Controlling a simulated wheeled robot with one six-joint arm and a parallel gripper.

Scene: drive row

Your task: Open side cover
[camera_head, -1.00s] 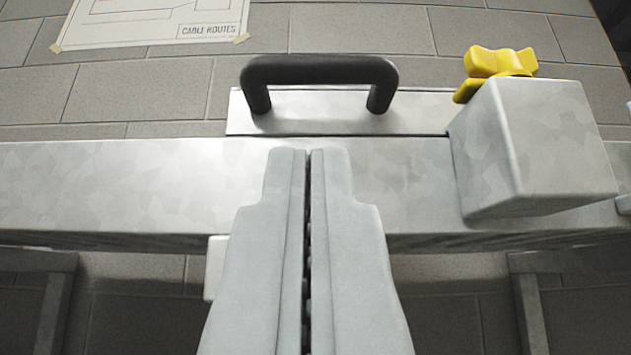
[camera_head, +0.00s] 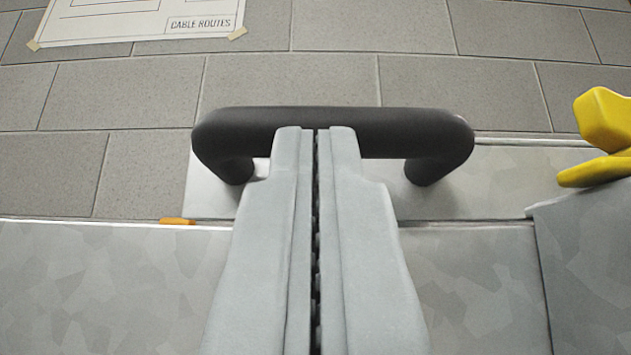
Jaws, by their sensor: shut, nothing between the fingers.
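The side cover (camera_head: 480,195) is a flat pale metal panel at the back of the galvanised metal housing. A black U-shaped handle (camera_head: 400,133) stands on it in the middle of the view. My gripper (camera_head: 314,130) is shut with nothing between its fingers. Its fingertips overlap the middle of the handle bar in the picture. I cannot tell whether they touch it. The fingers hide part of the bar and the middle of the cover.
A grey metal box (camera_head: 590,250) with a yellow knob (camera_head: 605,125) stands at the right. A small orange piece (camera_head: 178,221) shows at the cover's lower left edge. A brick wall (camera_head: 290,80) with a "CABLE ROUTES" sheet (camera_head: 140,18) is behind. The housing top (camera_head: 110,290) is bare at left.

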